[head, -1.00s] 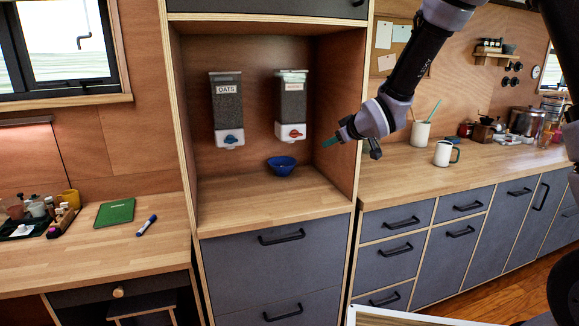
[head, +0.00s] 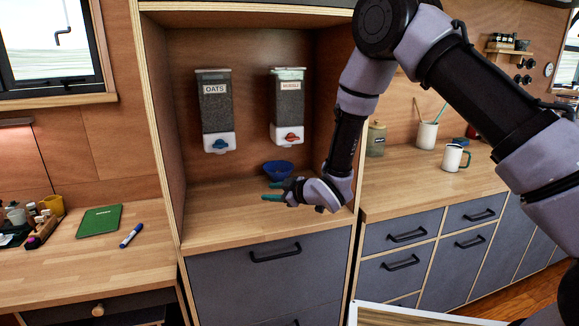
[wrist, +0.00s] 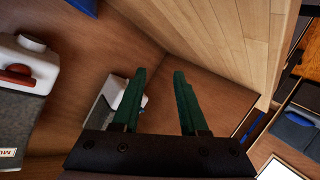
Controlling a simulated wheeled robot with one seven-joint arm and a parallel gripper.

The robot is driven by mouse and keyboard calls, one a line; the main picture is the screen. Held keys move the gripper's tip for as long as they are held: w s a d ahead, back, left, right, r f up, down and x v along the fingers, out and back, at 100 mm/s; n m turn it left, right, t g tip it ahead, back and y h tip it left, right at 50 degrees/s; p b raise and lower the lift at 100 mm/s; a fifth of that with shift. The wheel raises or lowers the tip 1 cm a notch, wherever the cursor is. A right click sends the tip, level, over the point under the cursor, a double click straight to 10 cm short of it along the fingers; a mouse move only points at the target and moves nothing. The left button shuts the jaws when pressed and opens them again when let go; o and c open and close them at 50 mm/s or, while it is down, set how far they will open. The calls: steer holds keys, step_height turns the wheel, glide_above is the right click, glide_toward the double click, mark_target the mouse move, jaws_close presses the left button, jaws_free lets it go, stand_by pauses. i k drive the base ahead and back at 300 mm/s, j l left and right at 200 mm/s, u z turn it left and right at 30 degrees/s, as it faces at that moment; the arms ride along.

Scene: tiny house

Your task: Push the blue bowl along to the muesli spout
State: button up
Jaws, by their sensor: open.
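The blue bowl (head: 278,170) sits upright on the alcove counter, below and slightly left of the muesli spout (head: 290,137). A blue piece of it shows at the top edge of the wrist view (wrist: 84,5). The muesli dispenser (head: 287,108) hangs on the back wall, with its red knob also in the wrist view (wrist: 16,74). My gripper (head: 269,191) is low over the counter, in front of the bowl and pointing left. Its green fingers are open with nothing between them in the wrist view (wrist: 158,72). I cannot tell whether it touches the bowl.
The oats dispenser (head: 216,110) hangs left of the muesli one. Alcove side walls stand close on both sides. The counter (head: 222,218) left of the bowl is clear. A green notebook (head: 100,220) and a marker (head: 131,235) lie on the left desk; a mug (head: 452,157) stands on the right counter.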

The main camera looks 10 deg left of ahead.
mark_target(279, 173)
steer(key=i, duration=0.65)
steer(key=i+j, duration=0.2)
steer(key=j, duration=0.2)
